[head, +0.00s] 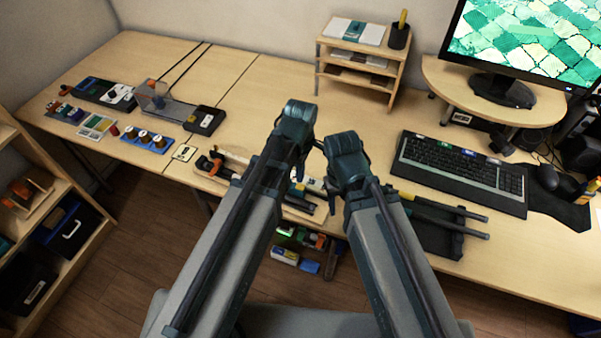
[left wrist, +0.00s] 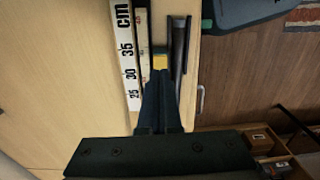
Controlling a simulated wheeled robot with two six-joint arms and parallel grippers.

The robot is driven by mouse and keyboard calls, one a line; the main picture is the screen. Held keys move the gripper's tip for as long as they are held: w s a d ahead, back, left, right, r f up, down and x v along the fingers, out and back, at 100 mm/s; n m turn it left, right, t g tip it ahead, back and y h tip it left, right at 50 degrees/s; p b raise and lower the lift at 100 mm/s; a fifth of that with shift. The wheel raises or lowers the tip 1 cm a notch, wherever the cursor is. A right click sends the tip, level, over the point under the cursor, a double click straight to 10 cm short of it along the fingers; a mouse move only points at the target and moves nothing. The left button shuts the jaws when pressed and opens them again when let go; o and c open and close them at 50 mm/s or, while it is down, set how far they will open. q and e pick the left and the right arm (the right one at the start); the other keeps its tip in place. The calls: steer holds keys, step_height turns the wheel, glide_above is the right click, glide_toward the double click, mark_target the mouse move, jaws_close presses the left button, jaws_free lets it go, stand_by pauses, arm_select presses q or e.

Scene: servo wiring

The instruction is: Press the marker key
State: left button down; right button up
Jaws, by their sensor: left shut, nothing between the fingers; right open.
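The black keyboard (head: 460,172) lies on the right half of the desk, with small white, green and blue labels along its back edge. I cannot read which key is the marker key. My right gripper (head: 488,227) is open and empty, just in front of the keyboard near the desk's front edge, its fingers pointing right. My left gripper (left wrist: 160,85) is shut and empty over a tray; my forearm mostly hides it in the head view. Its fingertips are beside a white ruler (left wrist: 126,50), a small yellow piece (left wrist: 160,62) and a dark rod (left wrist: 180,50).
A mouse (head: 547,177) lies right of the keyboard. A monitor (head: 520,45) stands on a riser (head: 455,85) behind it. A small wooden shelf (head: 345,68) stands at the back. Servo parts and a black box (head: 204,120) fill the left side. The middle back of the desk is clear.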

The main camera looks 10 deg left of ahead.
mark_target(300, 186)
arm_select(q)
steer(key=shift+f+b, duration=1.1)
steer(key=shift+f, duration=0.5)
arm_select(e)
steer(key=shift+f, duration=1.65)
